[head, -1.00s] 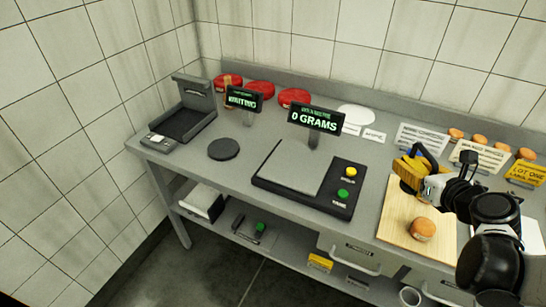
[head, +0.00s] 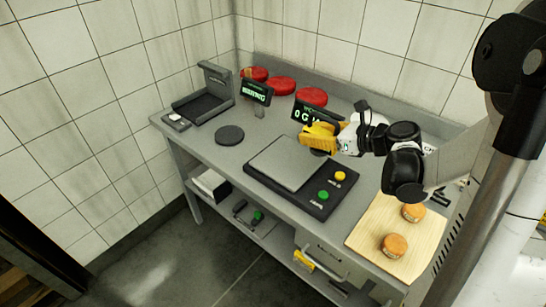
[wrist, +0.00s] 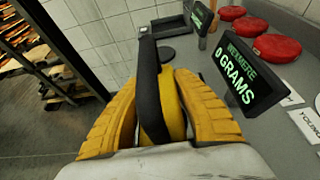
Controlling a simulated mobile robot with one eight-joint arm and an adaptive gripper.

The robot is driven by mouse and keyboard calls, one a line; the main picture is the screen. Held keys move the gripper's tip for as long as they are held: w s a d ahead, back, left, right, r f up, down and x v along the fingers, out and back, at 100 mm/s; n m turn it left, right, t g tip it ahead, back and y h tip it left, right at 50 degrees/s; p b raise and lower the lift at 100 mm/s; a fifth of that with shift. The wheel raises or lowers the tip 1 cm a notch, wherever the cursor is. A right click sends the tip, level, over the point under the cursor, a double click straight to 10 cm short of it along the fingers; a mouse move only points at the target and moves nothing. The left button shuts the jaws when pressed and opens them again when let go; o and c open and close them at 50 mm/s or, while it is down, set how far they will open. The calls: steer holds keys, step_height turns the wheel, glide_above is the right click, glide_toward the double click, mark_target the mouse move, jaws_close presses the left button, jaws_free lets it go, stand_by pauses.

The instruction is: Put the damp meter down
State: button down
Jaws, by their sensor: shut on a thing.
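My gripper (head: 312,138) with yellow fingers is over the back right part of the weighing scale, in front of its display. In the wrist view, the gripper (wrist: 155,115) is shut on a black and yellow thing, which I take to be the damp meter (wrist: 150,90). It sticks up and forward between the fingers, and its lower end is hidden by the gripper. In the head view the gripper mostly hides it. It is held above the grey bench (head: 190,148).
The scale (head: 285,163) has a yellow and a green button; its display (wrist: 240,75) reads 0 grams. A round black disc (head: 229,135) and a dark tray device (head: 205,103) stand left. Red wheels (head: 281,86) line the back. A wooden board (head: 370,228) holds two orange wheels.

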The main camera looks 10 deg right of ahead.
steer(key=b+x, duration=0.1)
steer(key=x, duration=0.3)
steer(key=f+b+x, duration=0.1)
steer(key=x, duration=0.3)
steer(key=s+f+b+x, duration=0.1)
steer(key=x, duration=0.3)
steer(key=shift+w+a+f+b, duration=0.1)
steer(key=shift+w+a+b, duration=0.05)
steer(key=shift+b, duration=0.15)
steer(key=shift+f+b, duration=0.95)
steer(key=shift+f, duration=0.95)
steer(key=shift+f, duration=0.2)
steer(key=c, duration=1.1)
jaws_free()
steer(key=shift+o, duration=0.2)
steer(key=shift+r, duration=0.15)
